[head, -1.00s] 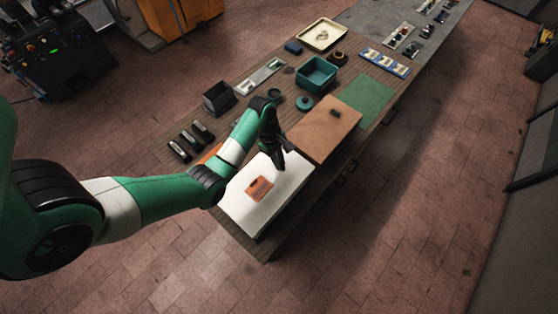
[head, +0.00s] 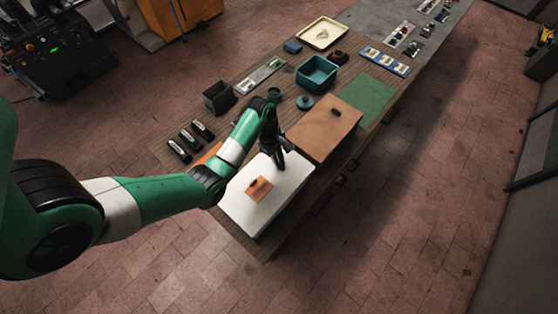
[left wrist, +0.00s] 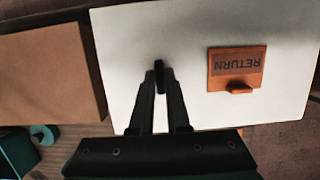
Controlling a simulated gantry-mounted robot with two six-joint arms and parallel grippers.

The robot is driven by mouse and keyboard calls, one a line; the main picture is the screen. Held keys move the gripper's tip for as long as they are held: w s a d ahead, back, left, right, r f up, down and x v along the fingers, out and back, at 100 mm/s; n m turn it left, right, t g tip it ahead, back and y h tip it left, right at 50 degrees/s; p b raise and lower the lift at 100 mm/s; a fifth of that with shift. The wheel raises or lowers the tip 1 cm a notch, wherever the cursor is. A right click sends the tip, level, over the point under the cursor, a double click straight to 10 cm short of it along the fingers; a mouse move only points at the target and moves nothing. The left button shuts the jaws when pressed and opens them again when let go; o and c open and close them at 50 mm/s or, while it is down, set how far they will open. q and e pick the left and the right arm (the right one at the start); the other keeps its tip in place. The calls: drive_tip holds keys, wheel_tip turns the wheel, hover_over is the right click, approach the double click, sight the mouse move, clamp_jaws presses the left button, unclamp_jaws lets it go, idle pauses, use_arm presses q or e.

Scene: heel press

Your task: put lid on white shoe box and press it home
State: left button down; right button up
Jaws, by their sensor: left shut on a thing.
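The white shoe box (head: 240,211) stands at the near end of the bench, topped by a flat white lid surface. I cannot tell how far down the lid sits. It also fills most of the left wrist view (left wrist: 127,40). A small black knob (left wrist: 159,65) stands up from the white surface. My left gripper (head: 279,165) points down at the white top, and in the left wrist view its fingers (left wrist: 160,84) are shut on the black knob. An orange block marked RETURN (head: 259,188) lies on the white top, apart from the fingers. My right gripper is not in view.
A brown box (head: 322,132) with a dark knob stands close beside the white one. Behind are a dark bin (head: 219,98), a teal bin (head: 316,74), a teal round piece (head: 305,102) and several black-and-white items (head: 190,140). A green mat (head: 368,97) lies clear.

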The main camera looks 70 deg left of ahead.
use_arm(q)
drive_tip(key=shift+f+b, duration=0.5)
idle(0.3)
drive_tip(key=shift+f+b, duration=1.05)
drive_tip(key=shift+f+b, duration=0.7)
drive_tip(key=shift+f, duration=0.1)
idle(3.4)
drive_tip(key=shift+c, duration=1.6)
unclamp_jaws()
drive_tip(key=shift+r, duration=0.1)
drive_tip(key=shift+r, duration=0.1)
wheel_tip(320, 180, up, 7)
drive_tip(key=p, duration=0.7)
